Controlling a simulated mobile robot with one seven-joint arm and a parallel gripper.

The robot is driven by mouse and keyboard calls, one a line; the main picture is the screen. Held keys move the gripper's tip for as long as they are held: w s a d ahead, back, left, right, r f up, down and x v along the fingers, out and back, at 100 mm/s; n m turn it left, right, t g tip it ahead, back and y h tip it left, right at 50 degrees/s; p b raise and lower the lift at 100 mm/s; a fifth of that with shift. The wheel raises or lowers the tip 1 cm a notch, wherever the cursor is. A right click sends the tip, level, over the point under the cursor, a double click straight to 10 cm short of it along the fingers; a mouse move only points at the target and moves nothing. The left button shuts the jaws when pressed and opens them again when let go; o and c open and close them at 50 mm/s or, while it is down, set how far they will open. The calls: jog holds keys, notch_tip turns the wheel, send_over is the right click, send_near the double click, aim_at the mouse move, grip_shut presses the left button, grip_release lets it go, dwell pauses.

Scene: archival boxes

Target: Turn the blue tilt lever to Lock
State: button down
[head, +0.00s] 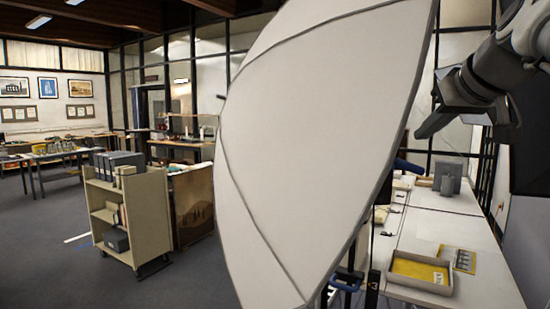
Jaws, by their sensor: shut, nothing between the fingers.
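A large white panel (320,130), curved like a photo umbrella or softbox, fills the middle of the head view and hides much behind it. A blue loop-shaped part (347,281) shows at the bottom, by the panel's lower right edge; I cannot tell whether it is the tilt lever. A dark blue part (408,166) shows farther up, beside the panel's right edge. No Lock marking can be read. My gripper (428,126) is at the upper right, shut and empty, just right of the panel and above the blue parts.
A white table (440,235) at right holds a shallow tray (421,272) with yellow inside and a grey box (447,178). A beige book cart (129,215) stands at left with open floor around it.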

aim_at(388, 168)
jog(key=p+x, duration=0.1)
jog(key=x, duration=1.3)
jog(key=shift+d+f+m+y, duration=0.1)
jog(key=shift+f+m+y, duration=0.3)
jog(key=shift+y, duration=0.1)
dwell(0.3)
jog(key=f+m+t+y+b, duration=0.1)
jog(key=m+y+b, duration=0.1)
jog(key=m+b, duration=0.1)
jog(key=f+m+t+y+b, duration=0.1)
jog(key=f+m+y+b, duration=0.1)
jog(key=y+b, duration=0.1)
jog(key=a+f+m+y+b, duration=0.1)
jog(key=m+y+b, duration=0.2)
jog(key=shift+f+m+t, duration=0.2)
jog(key=shift+m+t, duration=0.1)
jog(key=shift+t, duration=0.1)
dwell(0.4)
